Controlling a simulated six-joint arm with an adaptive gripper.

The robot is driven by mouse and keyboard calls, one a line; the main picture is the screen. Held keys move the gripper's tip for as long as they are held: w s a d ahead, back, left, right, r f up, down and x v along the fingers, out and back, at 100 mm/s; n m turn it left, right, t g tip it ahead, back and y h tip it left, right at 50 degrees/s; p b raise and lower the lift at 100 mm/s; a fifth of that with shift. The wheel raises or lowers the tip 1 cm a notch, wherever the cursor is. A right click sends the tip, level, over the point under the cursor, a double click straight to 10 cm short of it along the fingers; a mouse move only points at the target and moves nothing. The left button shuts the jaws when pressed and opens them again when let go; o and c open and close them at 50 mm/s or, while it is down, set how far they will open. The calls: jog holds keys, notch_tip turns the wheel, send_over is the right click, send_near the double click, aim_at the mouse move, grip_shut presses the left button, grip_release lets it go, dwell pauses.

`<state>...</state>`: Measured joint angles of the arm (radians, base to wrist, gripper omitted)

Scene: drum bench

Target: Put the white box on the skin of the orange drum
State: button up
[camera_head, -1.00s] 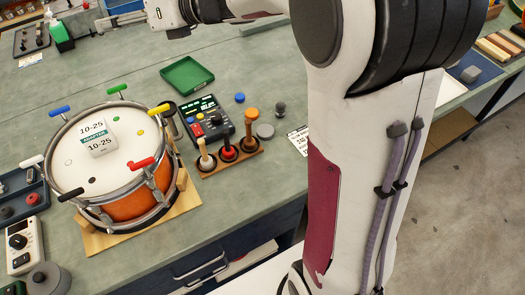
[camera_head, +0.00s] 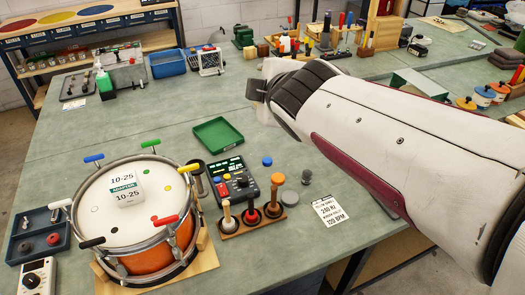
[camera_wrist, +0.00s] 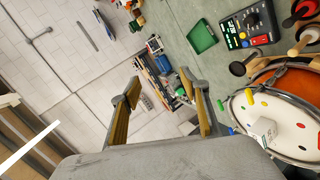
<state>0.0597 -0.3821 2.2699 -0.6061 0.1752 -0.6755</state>
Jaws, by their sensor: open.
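The orange drum (camera_head: 150,258) stands at the left of the bench, with a pale skin (camera_head: 95,205) and coloured tension handles around its rim. The white box (camera_head: 125,188), printed "10-25 ADAPTER", rests on the skin towards its far side. In the wrist view the drum (camera_wrist: 285,85) is at the right, and the white box (camera_wrist: 263,130) shows on its skin. My gripper (camera_wrist: 160,78) is open, with nothing between its fingers, apart from the box and drum. In the head view my arm reaches across the upper right; the fingertips cannot be made out there.
A green tray (camera_head: 217,135) and a dark control unit (camera_head: 232,178) lie beside the drum. A wooden rack (camera_head: 250,220) of handled tools is right of it. A blue tray (camera_head: 38,235) and a white meter (camera_head: 37,277) are at the left. The bench behind the drum is largely clear.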

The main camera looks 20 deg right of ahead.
jog(key=s+a+f+m+g, duration=0.1)
jog(key=s+f+m+g, duration=0.1)
jog(key=s+f+m, duration=0.2)
jog(key=s+a+f+m+g+y, duration=0.1)
jog(key=s+f+m, duration=0.3)
jog(key=s, duration=0.7)
jog(key=s+a+f+m+g+y, duration=0.1)
jog(key=s+a+f+m+g, duration=0.2)
jog(key=s, duration=0.5)
notch_tip(320, 180, down, 3)
jog(key=shift+a+r+m+g, duration=0.2)
jog(key=shift+m+g, duration=0.3)
jog(key=shift+m, duration=0.6)
jog(key=shift+s, duration=0.1)
